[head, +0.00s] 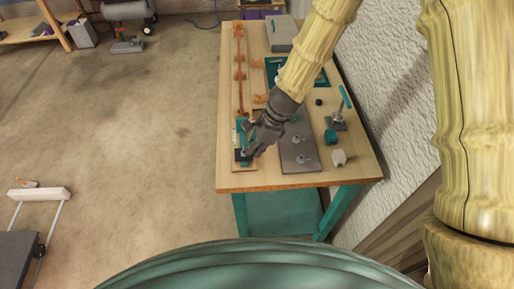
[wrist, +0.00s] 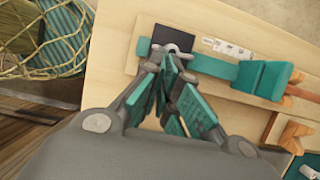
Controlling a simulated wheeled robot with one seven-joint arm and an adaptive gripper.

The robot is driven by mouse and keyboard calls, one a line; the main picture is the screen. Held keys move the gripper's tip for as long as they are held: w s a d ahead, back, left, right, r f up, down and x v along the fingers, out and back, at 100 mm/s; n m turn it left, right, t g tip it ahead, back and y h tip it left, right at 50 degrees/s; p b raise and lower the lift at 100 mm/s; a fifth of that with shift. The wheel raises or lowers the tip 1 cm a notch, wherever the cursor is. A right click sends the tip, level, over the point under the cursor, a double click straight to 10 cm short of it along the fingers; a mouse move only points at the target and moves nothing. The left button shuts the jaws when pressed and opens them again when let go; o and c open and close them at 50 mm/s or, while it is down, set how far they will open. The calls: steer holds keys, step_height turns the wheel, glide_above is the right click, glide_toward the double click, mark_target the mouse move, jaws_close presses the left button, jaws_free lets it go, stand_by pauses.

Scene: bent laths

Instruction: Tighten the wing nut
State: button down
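The wing nut (wrist: 173,47) is a small grey-silver piece beside a black square plate (wrist: 177,38) on the jig board, at the top centre of the wrist view. My gripper (wrist: 173,66) reaches down to it, its teal-padded fingers converging with their tips right at the nut. The fingertips partly cover the nut, and I cannot tell whether they press on it. In the head view my gripper (head: 247,150) is over the near end of the long jig board (head: 237,166), where the nut cannot be made out.
A teal bar and block (wrist: 262,78) lie beside the nut, with orange clamps (wrist: 295,88) beyond. On the bench (head: 297,181), a grey plate (head: 297,147) with knobs, a teal cup (head: 330,137) and a white knob (head: 338,157) stand to the right. The wall borders the right side.

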steer(key=shift+w+a+r, duration=0.1)
steer(key=shift+a, duration=0.15)
steer(key=shift+w+d, duration=0.1)
steer(key=shift+d, duration=0.3)
steer(key=d+p, duration=0.1)
steer(key=d, duration=0.3)
steer(key=shift+d+r, duration=0.2)
steer(key=shift+r, duration=0.1)
steer(key=b+v, duration=0.2)
steer(key=v, duration=0.7)
steer(key=shift+a+r, duration=0.1)
steer(key=shift+a, duration=0.05)
